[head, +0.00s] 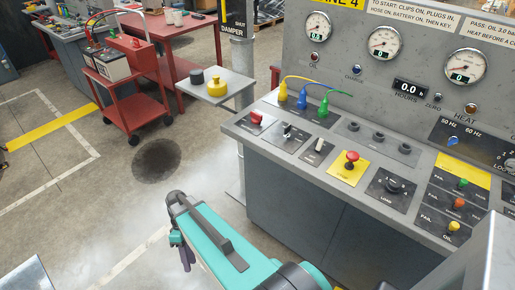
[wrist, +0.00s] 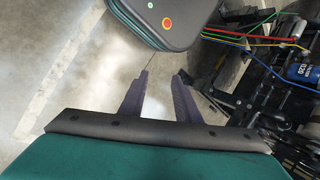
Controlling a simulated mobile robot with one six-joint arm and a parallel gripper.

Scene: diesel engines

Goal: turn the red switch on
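The red switch (head: 256,117) is a small red rocker on a dark plate at the left end of the console's sloping desk (head: 236,127). I cannot tell which way it is set. My gripper (head: 180,252) hangs in front of the console, low and to the left, well apart from the switch. In the wrist view my gripper (wrist: 160,76) has its two dark fingers apart with nothing between them. The red switch does not show in the wrist view.
Beside the red switch are a black toggle (head: 287,130) and a red mushroom button (head: 351,158) on yellow. Coloured cables plug in behind. A small shelf (head: 215,87) holds a yellow knob. A red cart (head: 125,93) stands farther off. An engine (wrist: 292,85) shows in the wrist view.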

